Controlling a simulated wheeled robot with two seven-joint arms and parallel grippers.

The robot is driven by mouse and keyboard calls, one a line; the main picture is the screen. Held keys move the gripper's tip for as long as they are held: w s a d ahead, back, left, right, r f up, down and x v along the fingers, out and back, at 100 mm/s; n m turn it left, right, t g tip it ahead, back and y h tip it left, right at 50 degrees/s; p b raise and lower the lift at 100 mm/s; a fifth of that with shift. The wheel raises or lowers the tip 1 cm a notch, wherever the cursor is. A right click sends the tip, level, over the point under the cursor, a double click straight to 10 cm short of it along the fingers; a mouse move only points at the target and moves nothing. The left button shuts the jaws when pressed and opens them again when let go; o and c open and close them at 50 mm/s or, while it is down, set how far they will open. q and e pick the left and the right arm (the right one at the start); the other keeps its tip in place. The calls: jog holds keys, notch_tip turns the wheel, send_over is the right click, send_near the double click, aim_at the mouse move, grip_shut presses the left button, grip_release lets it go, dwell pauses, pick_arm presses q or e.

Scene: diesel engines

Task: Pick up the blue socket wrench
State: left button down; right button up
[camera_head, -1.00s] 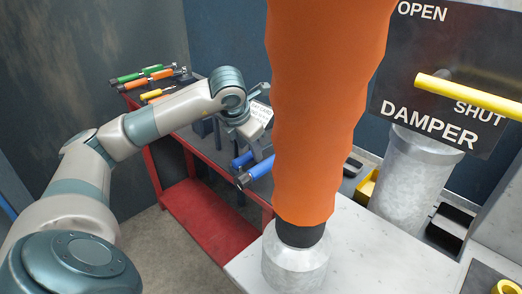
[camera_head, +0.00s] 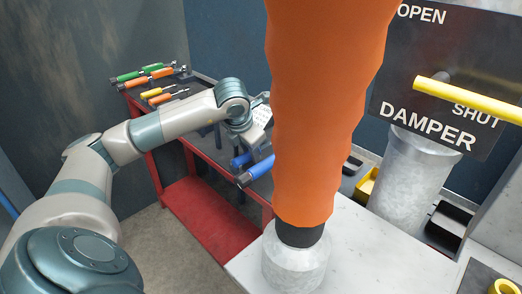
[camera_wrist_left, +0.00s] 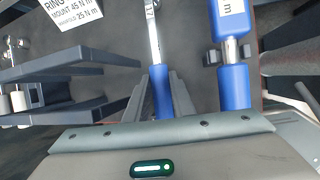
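Two blue-handled tools lie on the dark top of the red cart. In the wrist view, one has a chrome shaft and a blue handle (camera_wrist_left: 162,92), which I take for the blue socket wrench. The other blue tool (camera_wrist_left: 234,85) lies to its right, thicker and with a white label. My left gripper (camera_wrist_left: 160,98) is open, its grey fingers on either side of the first handle; contact cannot be told. In the head view the left gripper (camera_head: 252,140) is over the cart by the blue handles (camera_head: 257,170), partly behind the orange sleeve. My right gripper is not in view.
The orange sleeve (camera_head: 325,110) stands close in front and blocks part of the cart (camera_head: 205,210). Green, orange and yellow-handled tools (camera_head: 145,75) lie at the cart's far left. A white label card (camera_wrist_left: 72,12) and grey-blue bars (camera_wrist_left: 60,110) are near the gripper.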

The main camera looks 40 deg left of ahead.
pick_arm(q)
jog(key=shift+r, duration=0.15)
notch_tip(320, 180, up, 18)
dwell(1.2)
